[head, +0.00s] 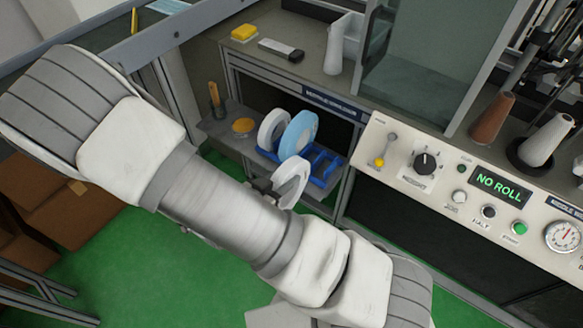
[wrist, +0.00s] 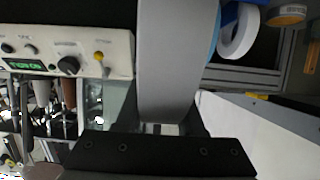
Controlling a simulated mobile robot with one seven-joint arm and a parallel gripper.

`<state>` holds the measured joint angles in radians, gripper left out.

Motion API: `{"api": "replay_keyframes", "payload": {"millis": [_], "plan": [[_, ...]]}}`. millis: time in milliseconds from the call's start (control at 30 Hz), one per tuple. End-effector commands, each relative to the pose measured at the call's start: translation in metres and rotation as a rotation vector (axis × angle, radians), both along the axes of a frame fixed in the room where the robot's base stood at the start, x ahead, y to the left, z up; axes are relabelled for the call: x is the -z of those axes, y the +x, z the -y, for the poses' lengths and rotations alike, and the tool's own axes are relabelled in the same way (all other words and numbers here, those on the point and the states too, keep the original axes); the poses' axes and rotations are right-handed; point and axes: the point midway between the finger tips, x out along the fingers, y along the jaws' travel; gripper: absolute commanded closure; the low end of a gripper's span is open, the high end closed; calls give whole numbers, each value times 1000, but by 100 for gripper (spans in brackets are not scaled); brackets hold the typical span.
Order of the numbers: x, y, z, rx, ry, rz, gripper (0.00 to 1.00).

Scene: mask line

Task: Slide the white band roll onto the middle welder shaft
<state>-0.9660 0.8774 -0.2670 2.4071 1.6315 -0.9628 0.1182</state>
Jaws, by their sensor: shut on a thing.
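My gripper (head: 265,188) is shut on a white band roll (head: 292,182), holding it by its rim. The held roll appears just in front of the blue rack (head: 328,163); whether it touches the rack I cannot tell. In the wrist view the held roll (wrist: 177,65) fills the upper middle as a pale grey band, between the dark fingers of my gripper (wrist: 158,128). The welder's panel (head: 420,165) is to the right, its display (head: 500,186) reading "NO ROLL". I cannot make out the middle welder shaft in either view.
Another white roll (head: 272,131) and a light-blue roll (head: 300,133) stand at the rack. Brown (head: 492,118) and white (head: 546,138) cones stand behind the panel. Green floor is free below.

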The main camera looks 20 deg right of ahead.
Motion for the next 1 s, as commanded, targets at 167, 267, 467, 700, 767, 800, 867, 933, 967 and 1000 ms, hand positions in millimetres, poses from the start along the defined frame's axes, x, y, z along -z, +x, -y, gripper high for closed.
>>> {"api": "replay_keyframes", "payload": {"millis": [167, 267, 467, 700, 767, 800, 867, 933, 967, 1000], "plan": [[-16, -8, -12, -2, -1, 0, 100], [-22, -13, -18, -3, 1, 1, 100], [-34, -23, -31, -1, 0, 2, 100], [-38, -30, -38, 0, 1, 1, 100], [-38, -30, -39, 0, 0, 1, 100], [-38, -30, -39, 0, 0, 1, 100], [-38, -30, -38, 0, 0, 1, 100], [-38, -30, -38, 0, 0, 1, 100], [-38, -30, -38, 0, 0, 1, 100], [-38, -30, -38, 0, 0, 1, 100]]}}
